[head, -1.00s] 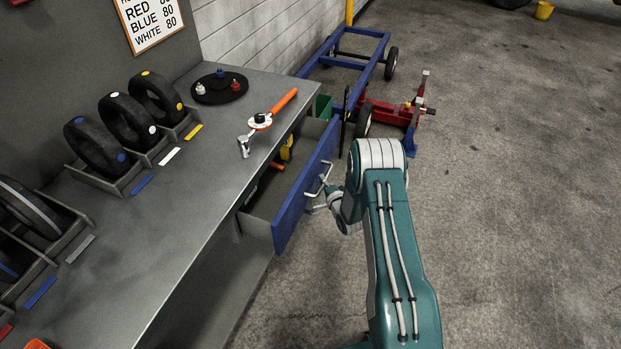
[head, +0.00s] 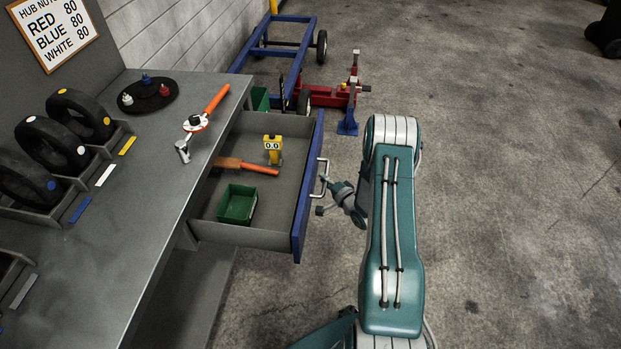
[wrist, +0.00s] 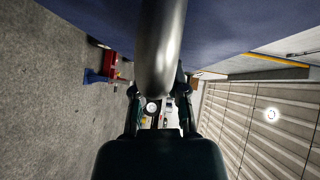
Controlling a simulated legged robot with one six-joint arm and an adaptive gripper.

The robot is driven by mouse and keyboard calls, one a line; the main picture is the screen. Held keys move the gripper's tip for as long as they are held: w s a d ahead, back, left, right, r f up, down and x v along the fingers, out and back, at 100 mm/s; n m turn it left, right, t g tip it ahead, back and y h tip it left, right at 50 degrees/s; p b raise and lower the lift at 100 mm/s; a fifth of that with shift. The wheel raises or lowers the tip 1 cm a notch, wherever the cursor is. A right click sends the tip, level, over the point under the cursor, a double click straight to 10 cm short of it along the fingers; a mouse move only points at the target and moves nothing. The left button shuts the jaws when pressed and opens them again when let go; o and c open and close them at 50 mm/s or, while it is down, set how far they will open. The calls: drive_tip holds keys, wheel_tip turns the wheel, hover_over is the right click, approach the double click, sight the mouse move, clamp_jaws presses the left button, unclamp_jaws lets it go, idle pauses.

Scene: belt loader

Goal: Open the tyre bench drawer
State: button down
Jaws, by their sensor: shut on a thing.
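The tyre bench drawer (head: 299,215) has a blue front and stands well out from the bench, its inside in plain view. Its pale bar handle (head: 322,178) is on the outer face of the front. My gripper (head: 322,195) is at the handle, to the right of the drawer front, and is shut on the handle. In the wrist view the handle (wrist: 161,50) shows as a large grey bar between the fingers, close to the camera.
The grey bench top (head: 165,135) carries a torque wrench (head: 205,118), a black disc with coloured nuts (head: 148,94) and several tyres in racks. A red jack (head: 330,95) and blue frame (head: 276,62) stand beyond the drawer.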

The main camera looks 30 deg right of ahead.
drive_tip(key=shift+s+d+f, duration=0.25)
drive_tip(key=shift+s+d, duration=0.75)
drive_tip(key=shift+d, duration=0.2)
drive_tip(key=c, duration=0.6)
unclamp_jaws()
drive_tip(key=shift+c, duration=0.2)
drive_tip(key=shift+w+d, duration=0.1)
drive_tip(key=shift+r, duration=0.1)
drive_tip(key=s+d+r, duration=0.1)
drive_tip(key=s, duration=1)
drive_tip(key=shift+s+d+r, duration=0.25)
drive_tip(key=shift+s+d, duration=0.05)
drive_tip(key=shift+d, duration=0.1)
